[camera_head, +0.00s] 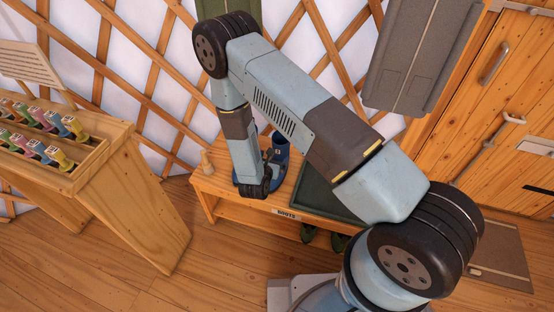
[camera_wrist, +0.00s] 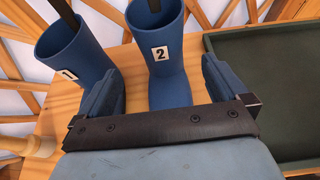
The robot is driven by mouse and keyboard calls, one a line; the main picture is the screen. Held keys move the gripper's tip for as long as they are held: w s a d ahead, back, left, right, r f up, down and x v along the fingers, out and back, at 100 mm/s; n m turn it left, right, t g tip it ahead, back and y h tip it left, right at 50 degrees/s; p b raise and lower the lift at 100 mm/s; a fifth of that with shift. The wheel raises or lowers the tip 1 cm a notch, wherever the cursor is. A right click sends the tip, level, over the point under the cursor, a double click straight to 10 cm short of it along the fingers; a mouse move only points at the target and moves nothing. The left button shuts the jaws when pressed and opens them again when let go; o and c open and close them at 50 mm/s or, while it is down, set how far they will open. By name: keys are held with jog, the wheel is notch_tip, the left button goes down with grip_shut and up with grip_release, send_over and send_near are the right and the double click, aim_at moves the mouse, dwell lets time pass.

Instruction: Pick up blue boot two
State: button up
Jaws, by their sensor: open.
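Blue boot two (camera_wrist: 160,45) stands upright on a wooden bench, its white "2" label facing my wrist camera. A dark rod sticks up from its top. Blue boot one (camera_wrist: 72,52), labelled "1", stands to its left, also with a dark rod. My gripper (camera_wrist: 162,75) is open and empty, with one blue finger to the left and one to the right of boot two's shaft in the wrist view. Gaps show on both sides. In the head view a blue boot (camera_head: 281,143) shows behind my arm, which hides much of the boots and gripper.
A dark green tray (camera_wrist: 285,85) lies on the bench (camera_head: 207,187) right of boot two. A wooden peg (camera_head: 206,161) stands at the bench's left end. A wooden rack (camera_head: 140,200) with several coloured items is at left. Green footwear (camera_head: 338,241) sits beneath the bench.

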aim_at(278, 151)
jog(key=shift+x, duration=4.05)
jog(key=shift+c, duration=0.3)
jog(key=c, duration=1.5)
jog(key=shift+r, duration=0.1)
jog(key=shift+c, duration=0.5)
jog(key=shift+r, duration=0.1)
